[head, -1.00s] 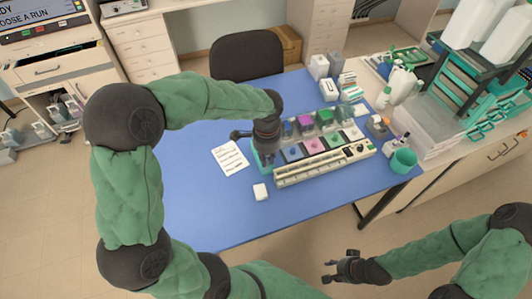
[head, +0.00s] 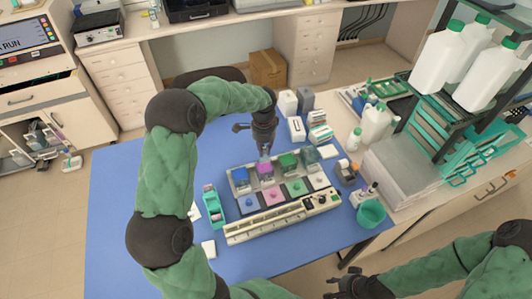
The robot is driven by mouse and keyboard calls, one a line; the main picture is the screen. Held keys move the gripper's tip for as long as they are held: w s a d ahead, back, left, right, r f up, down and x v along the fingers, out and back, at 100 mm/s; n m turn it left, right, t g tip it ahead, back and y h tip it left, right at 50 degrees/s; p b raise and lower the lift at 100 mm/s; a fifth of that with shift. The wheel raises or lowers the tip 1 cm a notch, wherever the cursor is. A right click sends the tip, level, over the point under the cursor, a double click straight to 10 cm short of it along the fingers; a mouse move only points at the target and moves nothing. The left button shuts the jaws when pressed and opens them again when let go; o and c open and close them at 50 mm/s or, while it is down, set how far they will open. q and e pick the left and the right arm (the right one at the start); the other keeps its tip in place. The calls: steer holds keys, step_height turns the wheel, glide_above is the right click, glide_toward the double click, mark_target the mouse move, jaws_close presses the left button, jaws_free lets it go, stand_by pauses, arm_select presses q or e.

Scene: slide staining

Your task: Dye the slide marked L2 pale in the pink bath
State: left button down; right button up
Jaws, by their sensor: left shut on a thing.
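My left gripper (head: 264,146) points down above the back row of dye baths and is shut on a small pale slide (head: 265,154). The slide hangs just over the pink bath (head: 265,172); whether its lower edge is inside cannot be told, and its mark is unreadable. The blue bath (head: 240,180) is to the left, the green bath (head: 288,164) and a grey one (head: 309,157) to the right. A teal slide rack (head: 213,205) stands left of the baths. My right gripper (head: 339,284) is low at the bottom edge, off the table, empty, and looks open.
Coloured square pads, including a pink one (head: 273,196), lie before the baths. A long cream-coloured strip (head: 270,223) runs in front. A white block (head: 209,248) and a partly hidden paper lie left. A teal cup (head: 371,213) and bottles stand right. The blue table's (head: 115,220) left side is clear.

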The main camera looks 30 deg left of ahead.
mark_target(264, 162)
arm_select(q)
steer(key=shift+w+f, duration=0.1)
steer(key=shift+w, duration=0.1)
steer(key=shift+s+f+b, duration=0.1)
steer(key=shift+f+b, duration=0.3)
steer(key=shift+f, duration=0.1)
steer(key=shift+f+b, duration=2.2)
steer(key=shift+f, duration=1.5)
steer(key=shift+r, duration=0.15)
step_height(264, 162, up, 10)
steer(key=p, duration=0.6)
steer(key=shift+f+p, duration=0.25)
steer(key=shift+p, duration=0.05)
steer(key=shift+f, duration=0.1)
